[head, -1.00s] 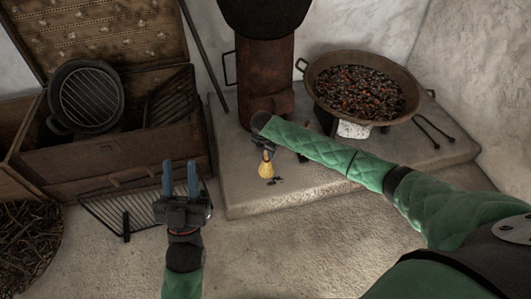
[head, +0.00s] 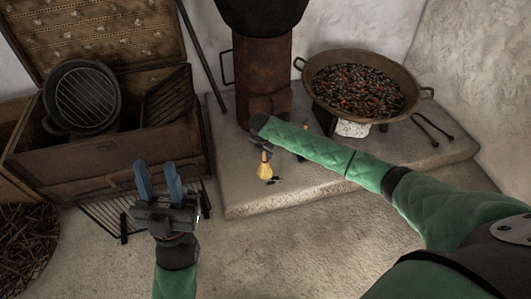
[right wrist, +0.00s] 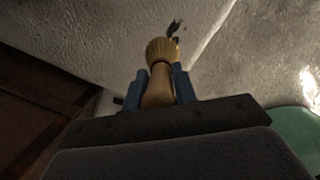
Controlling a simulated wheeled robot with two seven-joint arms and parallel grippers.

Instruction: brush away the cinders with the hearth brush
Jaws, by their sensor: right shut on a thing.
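The hearth brush (head: 265,171) has straw-coloured bristles pointing down towards the stone hearth, near its front edge. In the right wrist view its wooden handle (right wrist: 158,88) sits between the blue fingers of my right gripper (right wrist: 161,84), which is shut on it. In the head view the right gripper (head: 268,152) is partly hidden by my green forearm. Small dark cinders (head: 274,181) lie on the hearth just beyond the bristle tips; they also show in the right wrist view (right wrist: 173,28). I cannot tell whether bristles touch them. My left gripper (head: 158,176) is open and empty.
A wide pan of embers (head: 361,88) stands on the hearth (head: 240,203) at the right, with tongs (head: 435,128) beside it. A rusty stove (head: 264,75) stands behind the brush. An open chest (head: 110,160) and a grate (head: 100,217) are at the left.

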